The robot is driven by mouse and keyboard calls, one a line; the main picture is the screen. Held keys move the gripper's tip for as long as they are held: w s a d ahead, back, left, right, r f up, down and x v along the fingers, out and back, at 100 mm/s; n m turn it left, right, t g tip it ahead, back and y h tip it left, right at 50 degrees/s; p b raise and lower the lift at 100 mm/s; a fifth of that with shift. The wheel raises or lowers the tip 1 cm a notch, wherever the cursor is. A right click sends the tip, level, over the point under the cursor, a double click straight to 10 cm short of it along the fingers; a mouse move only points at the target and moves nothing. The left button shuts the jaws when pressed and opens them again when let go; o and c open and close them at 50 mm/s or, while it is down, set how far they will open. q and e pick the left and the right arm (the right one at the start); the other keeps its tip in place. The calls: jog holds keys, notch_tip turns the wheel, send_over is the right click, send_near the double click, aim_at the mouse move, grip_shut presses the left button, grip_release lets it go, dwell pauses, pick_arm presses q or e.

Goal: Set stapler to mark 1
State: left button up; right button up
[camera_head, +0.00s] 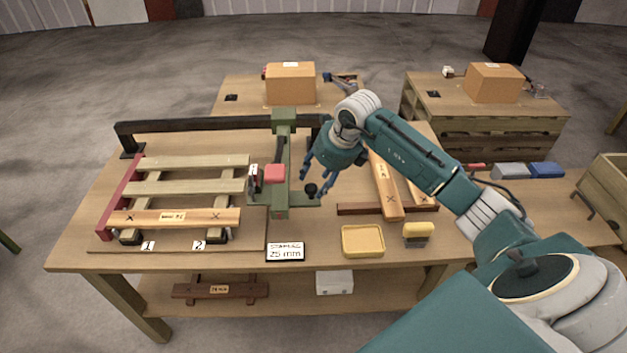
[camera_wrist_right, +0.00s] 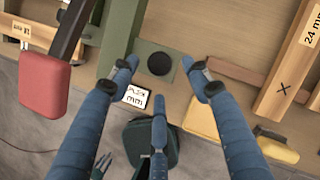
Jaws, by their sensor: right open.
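The green stapler carriage (camera_head: 281,190) stands on the black rail (camera_head: 200,125), to the right of the pallet frame. It has a red pad (camera_head: 274,173), which is large at the left of the right wrist view (camera_wrist_right: 45,90), and a black round knob (camera_head: 311,190) on its green foot. Mark 1 (camera_head: 148,246) and mark 2 (camera_head: 198,245) are white labels at the pallet's front. My right gripper (camera_head: 316,184) is open and empty above the knob (camera_wrist_right: 160,64), its fingers spread around the knob in the wrist view. A small teal forked shape low in that view may be my left gripper (camera_wrist_right: 101,165).
The pallet (camera_head: 190,187) carries several slats. A "stapling 25 mm" sign (camera_head: 286,251), yellow tray (camera_head: 362,240) and yellow-topped block (camera_head: 418,234) stand at the front. Wooden boards (camera_head: 385,188) lie right of the carriage. Boxes (camera_head: 290,83) stand on tables behind.

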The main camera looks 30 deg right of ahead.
aim_at(310, 186)
jog(key=x, duration=0.4)
jog(key=shift+w+a+r+p, duration=0.1)
jog(key=shift+w+r+p, duration=0.05)
jog(key=shift+w+p, duration=0.15)
jog(key=shift+s, duration=0.15)
grip_shut()
pick_arm(q)
jog(key=shift+w+a+r, duration=0.1)
jog(key=shift+a+r, duration=0.05)
jog(key=shift+r, duration=0.25)
pick_arm(e)
jog(key=shift+w+a, duration=0.1)
jog(key=shift+w, duration=0.1)
